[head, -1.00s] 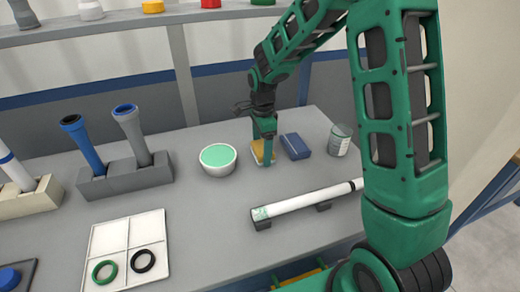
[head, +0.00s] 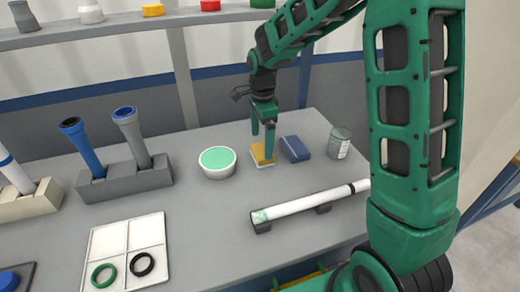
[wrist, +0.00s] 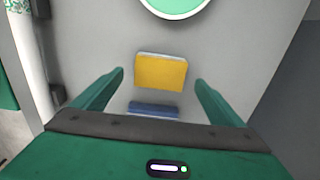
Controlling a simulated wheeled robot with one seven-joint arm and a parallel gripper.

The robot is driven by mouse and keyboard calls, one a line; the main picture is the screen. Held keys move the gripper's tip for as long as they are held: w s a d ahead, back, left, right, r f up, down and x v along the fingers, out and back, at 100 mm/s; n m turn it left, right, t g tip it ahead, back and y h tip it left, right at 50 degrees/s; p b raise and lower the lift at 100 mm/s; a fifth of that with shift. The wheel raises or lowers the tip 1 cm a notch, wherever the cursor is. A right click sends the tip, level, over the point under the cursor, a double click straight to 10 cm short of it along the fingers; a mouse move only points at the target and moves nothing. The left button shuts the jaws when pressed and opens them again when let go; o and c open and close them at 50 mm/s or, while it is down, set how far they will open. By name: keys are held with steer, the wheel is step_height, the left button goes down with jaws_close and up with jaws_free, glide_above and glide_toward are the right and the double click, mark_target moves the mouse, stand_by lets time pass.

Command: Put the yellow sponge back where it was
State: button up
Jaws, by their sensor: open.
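The yellow sponge (head: 261,155) lies on the grey table between the green-filled bowl (head: 217,162) and a blue block (head: 295,148). In the wrist view the sponge (wrist: 161,72) lies flat, with a pale edge along its far side. My gripper (head: 262,148) is above the sponge, pointing down. Its green fingers are spread apart in the wrist view (wrist: 160,75), with the sponge showing between and beyond them. Nothing is held. Whether a fingertip touches the sponge is hard to tell.
A grey can (head: 339,143) stands right of the blue block. A white pipe (head: 305,203) lies on low supports in front. A grey holder (head: 126,180) with two upright pipes and a white tray (head: 125,246) with two rings are at left.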

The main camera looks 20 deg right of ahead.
mark_target(262, 151)
step_height(262, 151, up, 7)
steer(key=shift+f, duration=0.2)
steer(key=s+d+r+n, duration=0.3)
steer(key=s+d, duration=0.6)
steer(key=s+d+n, duration=0.4)
steer(key=s, duration=0.8)
steer(key=s+d+f+n, duration=0.1)
steer(key=s+d+n, duration=0.3)
steer(key=s, duration=0.9)
steer(key=shift+s+d+f+n, duration=0.15)
steer(key=shift+s+d+n, duration=0.05)
steer(key=shift+n, duration=0.1)
